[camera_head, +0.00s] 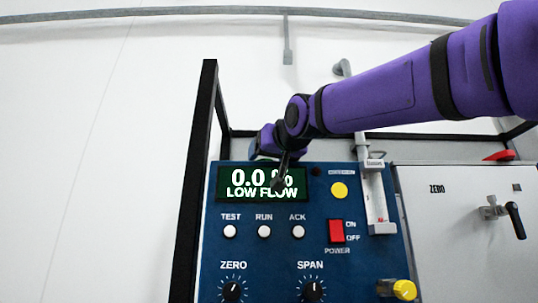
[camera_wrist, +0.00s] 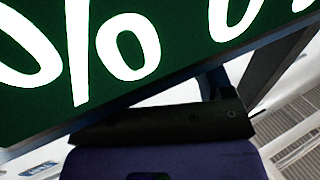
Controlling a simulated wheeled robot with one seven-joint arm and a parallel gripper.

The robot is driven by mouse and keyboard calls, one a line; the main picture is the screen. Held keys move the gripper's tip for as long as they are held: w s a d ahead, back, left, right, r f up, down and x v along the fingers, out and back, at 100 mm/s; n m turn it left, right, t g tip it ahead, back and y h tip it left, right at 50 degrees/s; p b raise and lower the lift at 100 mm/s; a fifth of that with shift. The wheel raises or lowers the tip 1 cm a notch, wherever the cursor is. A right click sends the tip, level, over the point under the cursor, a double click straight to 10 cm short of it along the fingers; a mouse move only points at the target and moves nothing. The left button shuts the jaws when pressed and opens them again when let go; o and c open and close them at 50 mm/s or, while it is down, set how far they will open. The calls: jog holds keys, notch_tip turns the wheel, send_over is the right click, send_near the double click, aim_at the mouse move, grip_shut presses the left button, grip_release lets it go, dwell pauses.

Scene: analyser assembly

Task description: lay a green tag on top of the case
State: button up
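The case is a blue-fronted analyser (camera_head: 265,262) with a lit green display (camera_head: 232,196) reading "0.0 %" and "LOW FLOW". Only a thin strip of its top edge shows in the head view. My gripper (camera_head: 280,183) points down in front of the display and covers part of the reading. In the wrist view the display (camera_wrist: 75,75) fills the upper part, very close, with my dark gripper part (camera_wrist: 160,122) below it. I cannot tell whether the fingers are apart or whether they touch the display. I cannot make out a green tag in either view.
A black frame post (camera_head: 194,190) stands left of the case. A flow tube (camera_head: 377,200) rises at its right side. A white cabinet (camera_head: 450,240) with a black handle (camera_head: 515,220) adjoins on the right, with a red piece (camera_head: 499,156) at its top edge.

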jog(key=shift+w+f, duration=0.15)
jog(key=shift+f, duration=0.4)
jog(key=shift+r, duration=0.55)
jog(key=shift+v, duration=1.05)
jog(key=v, duration=1)
jog(key=shift+r, duration=0.35)
jog(key=shift+a, duration=0.1)
